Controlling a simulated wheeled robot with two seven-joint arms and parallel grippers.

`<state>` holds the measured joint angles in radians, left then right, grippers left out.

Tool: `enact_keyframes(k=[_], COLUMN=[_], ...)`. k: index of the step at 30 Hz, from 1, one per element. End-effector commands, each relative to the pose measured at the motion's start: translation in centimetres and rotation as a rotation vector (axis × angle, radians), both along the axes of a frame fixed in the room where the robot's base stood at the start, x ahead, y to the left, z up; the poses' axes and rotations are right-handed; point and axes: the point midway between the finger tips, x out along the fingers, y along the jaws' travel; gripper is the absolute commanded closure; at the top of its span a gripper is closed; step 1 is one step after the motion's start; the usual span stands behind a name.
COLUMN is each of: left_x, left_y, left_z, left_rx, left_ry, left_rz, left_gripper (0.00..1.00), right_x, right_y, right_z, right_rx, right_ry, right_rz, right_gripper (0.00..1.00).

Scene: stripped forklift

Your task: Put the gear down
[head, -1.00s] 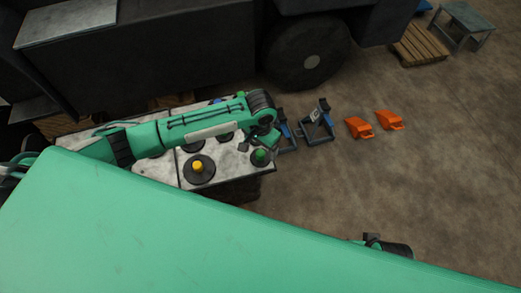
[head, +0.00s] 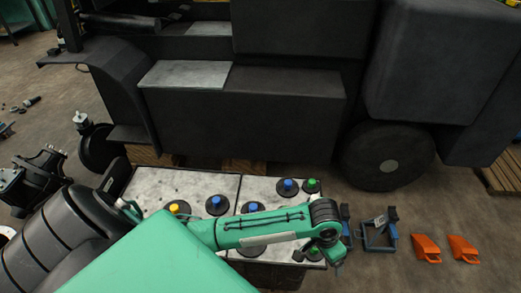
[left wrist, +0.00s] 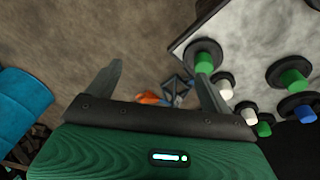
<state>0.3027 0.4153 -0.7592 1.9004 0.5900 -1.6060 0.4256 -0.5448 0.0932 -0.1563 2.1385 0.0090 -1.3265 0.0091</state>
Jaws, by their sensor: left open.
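Several dark gears with coloured knobs stand on a pale, worn tabletop (head: 150,185). A green-knobbed gear (head: 312,252) is at its front right corner, partly behind my left gripper (head: 322,257). Others are a yellow-knobbed gear (head: 177,208), blue-knobbed gears (head: 216,203) and a green-knobbed gear (head: 312,186) at the back. In the left wrist view my left gripper (left wrist: 160,78) has its fingers wide apart with nothing between them. A green-knobbed gear (left wrist: 203,60) shows just beyond the right finger; I cannot tell whether they touch. My right gripper is not in view.
A dark forklift body (head: 240,115) with a wheel (head: 388,165) stands behind the table. Blue-and-grey stands (head: 380,232) and orange wedges (head: 427,248) are on the floor to the right. A wooden pallet (head: 505,172) lies at the right edge. Floor is open between these.

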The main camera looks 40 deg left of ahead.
Motion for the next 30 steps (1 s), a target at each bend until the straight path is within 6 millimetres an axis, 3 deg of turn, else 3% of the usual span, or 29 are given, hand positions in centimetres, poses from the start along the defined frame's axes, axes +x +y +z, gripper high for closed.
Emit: enact_keyframes(k=[4,8,14,21,25,30], left_x=[-2.6,-4.7,-8.6,-14.0,-16.0,-16.7], left_y=[-0.8,-0.2,2.9,8.2,10.2,11.0], left_z=[-1.6,-2.9,-5.2,-7.5,-8.1,-8.3], left_rx=[-0.072,-0.099,-0.078,0.026,0.073,0.096], left_ry=[-0.037,-0.074,-0.118,-0.137,-0.139,-0.138], left_rz=[0.030,0.074,0.161,0.249,0.268,0.275], left_gripper=[0.16,0.16,0.16,0.16,0.16,0.16], right_x=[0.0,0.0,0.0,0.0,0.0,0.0], right_y=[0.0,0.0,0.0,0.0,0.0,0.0], right_z=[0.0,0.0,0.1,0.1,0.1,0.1], right_rx=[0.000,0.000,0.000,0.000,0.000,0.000], right_ry=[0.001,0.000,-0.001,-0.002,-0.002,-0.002], right_rz=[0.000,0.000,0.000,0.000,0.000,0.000], right_gripper=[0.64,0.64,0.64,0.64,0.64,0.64])
